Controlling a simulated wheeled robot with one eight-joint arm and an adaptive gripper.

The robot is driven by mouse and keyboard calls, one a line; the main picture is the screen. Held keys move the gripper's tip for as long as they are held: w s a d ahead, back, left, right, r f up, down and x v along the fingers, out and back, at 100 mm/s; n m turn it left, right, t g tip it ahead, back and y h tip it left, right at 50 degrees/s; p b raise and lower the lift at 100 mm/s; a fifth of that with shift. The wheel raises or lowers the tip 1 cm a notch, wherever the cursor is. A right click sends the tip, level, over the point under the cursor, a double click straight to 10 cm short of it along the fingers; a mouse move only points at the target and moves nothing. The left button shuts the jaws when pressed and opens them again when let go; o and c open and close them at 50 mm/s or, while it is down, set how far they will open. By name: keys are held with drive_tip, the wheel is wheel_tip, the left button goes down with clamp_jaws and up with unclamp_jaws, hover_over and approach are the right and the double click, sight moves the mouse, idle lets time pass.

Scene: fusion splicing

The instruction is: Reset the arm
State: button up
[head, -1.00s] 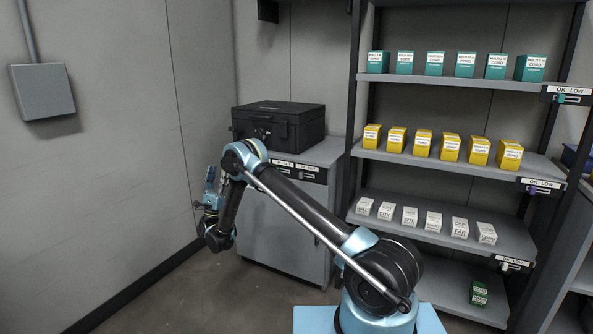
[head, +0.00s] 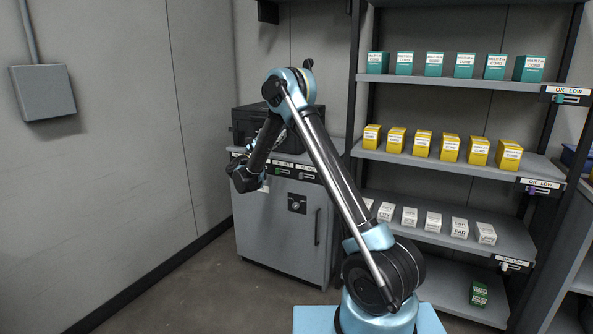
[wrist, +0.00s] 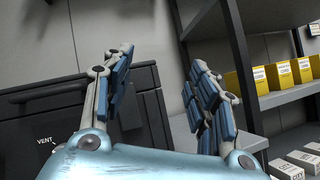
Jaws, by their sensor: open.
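My gripper (wrist: 163,95) is open and empty in the wrist view, its two blue-padded fingers spread apart. A bare strip of wall and a dark shelf post show between and beyond the fingers. In the head view my arm rises from its blue base, bends at a high elbow and comes down in front of the grey cabinet and black case. The gripper's fingers are mostly hidden behind the forearm there.
The black case (head: 240,124) sits on the grey cabinet (head: 265,228), close behind my forearm. A shelf rack (head: 455,85) on the right holds teal, yellow and white boxes. A grey wall box (head: 43,92) hangs at the left. The floor at front left is clear.

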drive_tip(key=s+d+r+m+g+y, duration=0.1)
drive_tip(key=d+r+m+g, duration=0.25)
drive_tip(key=d, duration=0.85)
drive_tip(key=s+d+f+m+g+y, duration=0.3)
drive_tip(key=s+d+m+g+y, duration=0.3)
drive_tip(key=s+d, duration=1.35)
drive_tip(key=s+d+f+m+g+y, duration=0.2)
drive_tip(key=s+f+m, duration=0.15)
drive_tip(key=s, duration=0.45)
drive_tip(key=s+d+f+m+g+y, duration=0.25)
drive_tip(key=s+f, duration=0.25)
drive_tip(key=s, duration=0.4)
drive_tip(key=s+a+f+m+y, duration=0.2)
drive_tip(key=s+f, duration=0.3)
drive_tip(key=s, duration=0.3)
drive_tip(key=s+a+f+m+y, duration=0.3)
drive_tip(key=s+a+f+y, duration=0.1)
drive_tip(key=s, duration=0.5)
drive_tip(key=shift+a+f+g, duration=0.4)
drive_tip(key=shift+a+f, duration=0.4)
drive_tip(key=shift+f, duration=0.15)
drive_tip(key=shift+m, duration=0.25)
